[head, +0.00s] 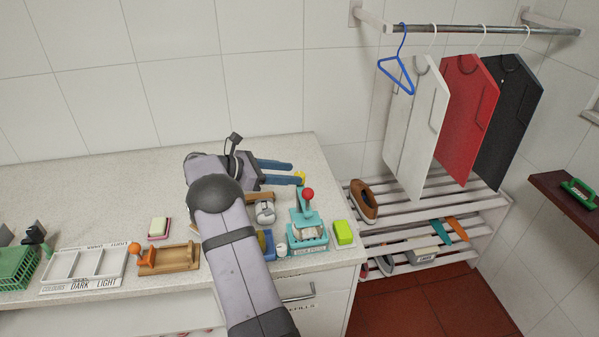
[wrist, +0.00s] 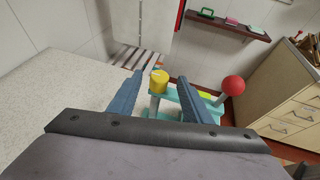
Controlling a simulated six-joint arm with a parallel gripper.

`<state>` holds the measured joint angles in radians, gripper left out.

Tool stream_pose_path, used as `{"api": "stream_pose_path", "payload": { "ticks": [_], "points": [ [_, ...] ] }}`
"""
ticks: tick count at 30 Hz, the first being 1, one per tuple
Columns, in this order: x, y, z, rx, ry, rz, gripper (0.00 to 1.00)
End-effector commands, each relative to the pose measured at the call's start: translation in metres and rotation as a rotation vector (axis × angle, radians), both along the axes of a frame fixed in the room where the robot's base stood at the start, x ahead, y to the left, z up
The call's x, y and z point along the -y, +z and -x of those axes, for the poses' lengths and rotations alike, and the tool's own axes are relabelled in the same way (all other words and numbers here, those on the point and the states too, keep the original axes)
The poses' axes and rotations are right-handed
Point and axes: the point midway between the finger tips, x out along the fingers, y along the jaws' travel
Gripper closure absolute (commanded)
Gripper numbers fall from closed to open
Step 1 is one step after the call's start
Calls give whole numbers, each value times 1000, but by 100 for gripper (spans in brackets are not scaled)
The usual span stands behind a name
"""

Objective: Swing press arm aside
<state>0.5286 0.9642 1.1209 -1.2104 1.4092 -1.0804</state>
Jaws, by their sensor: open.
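The teal press (head: 307,243) stands near the right end of the counter, with a red ball knob (head: 308,194) on top. In the wrist view, its teal press arm (wrist: 172,95) shows between and behind my fingers, with the red ball (wrist: 233,86) to the right. My gripper (head: 296,172) is open, reaching right above the counter behind the press. I cannot tell whether a finger touches anything.
A yellow-green block (head: 343,232) sits right of the press by the counter edge. A small white jar (head: 281,249) and a metal-topped item (head: 265,211) stand to its left. The back counter is clear.

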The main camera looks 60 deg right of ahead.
Motion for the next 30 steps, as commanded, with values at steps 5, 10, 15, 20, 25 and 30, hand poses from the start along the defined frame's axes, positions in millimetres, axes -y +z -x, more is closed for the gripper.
{"api": "stream_pose_path", "payload": {
  "ticks": [5, 10, 15, 20, 25, 30],
  "points": [
    [19, -7, 13, -1, -3, -1, 55],
    [30, -13, 19, 0, -1, 0, 55],
    [35, -17, 22, 1, 0, 0, 55],
    [35, -17, 22, 1, 1, 1, 55],
    [35, -17, 22, 1, 1, 1, 82],
    [34, -17, 21, 2, 1, 0, 100]
  ]
}}
